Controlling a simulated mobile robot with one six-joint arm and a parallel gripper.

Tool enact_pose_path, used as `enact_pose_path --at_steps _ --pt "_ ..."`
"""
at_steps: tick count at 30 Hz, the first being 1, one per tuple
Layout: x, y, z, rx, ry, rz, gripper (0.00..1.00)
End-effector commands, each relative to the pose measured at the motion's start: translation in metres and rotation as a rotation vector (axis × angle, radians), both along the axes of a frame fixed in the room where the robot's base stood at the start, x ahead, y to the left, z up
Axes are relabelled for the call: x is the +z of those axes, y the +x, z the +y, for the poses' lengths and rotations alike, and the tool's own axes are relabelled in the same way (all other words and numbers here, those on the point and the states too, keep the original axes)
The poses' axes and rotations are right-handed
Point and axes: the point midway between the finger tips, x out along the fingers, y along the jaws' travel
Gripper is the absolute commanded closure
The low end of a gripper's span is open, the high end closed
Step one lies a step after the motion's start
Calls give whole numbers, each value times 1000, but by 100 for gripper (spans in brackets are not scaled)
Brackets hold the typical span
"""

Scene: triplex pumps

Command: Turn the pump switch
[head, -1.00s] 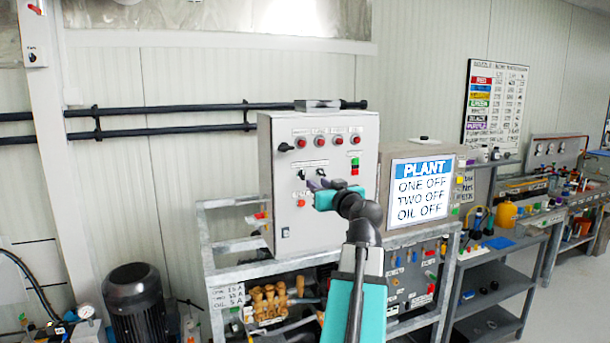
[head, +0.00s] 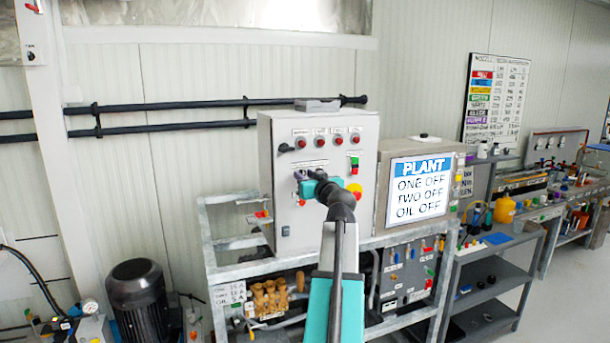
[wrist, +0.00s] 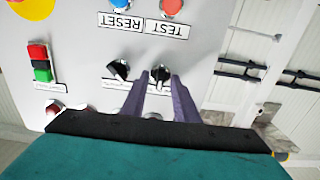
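The grey control panel (head: 340,215) carries two black rotary switches below its row of red lamps. In the wrist view, which is upside down, one switch (wrist: 160,74) lies between the tips of my gripper (wrist: 161,80). The other switch (wrist: 118,69) is just left of the left finger. My purple fingers are apart, one on each side of the first switch; I cannot tell if they touch it. In the head view my gripper (head: 301,183) is at the panel face and hides the switches. The switch labels are too small to read.
Near the switches are a blue RESET button (wrist: 122,5), a red TEST button (wrist: 171,6), green and red buttons (wrist: 41,62) and a yellow-based red stop button (head: 355,188). The PLANT sign (head: 418,188) reads ONE OFF, TWO OFF, OIL OFF. A metal frame (head: 215,272) stands below.

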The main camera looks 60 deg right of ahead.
Motion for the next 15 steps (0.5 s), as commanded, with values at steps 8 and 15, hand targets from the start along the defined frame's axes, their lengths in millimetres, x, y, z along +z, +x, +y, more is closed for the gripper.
enact_pose_path --at_steps 8,15 --pt "0 2 0 1 0 0 73" --pt "0 2 0 1 0 0 100"
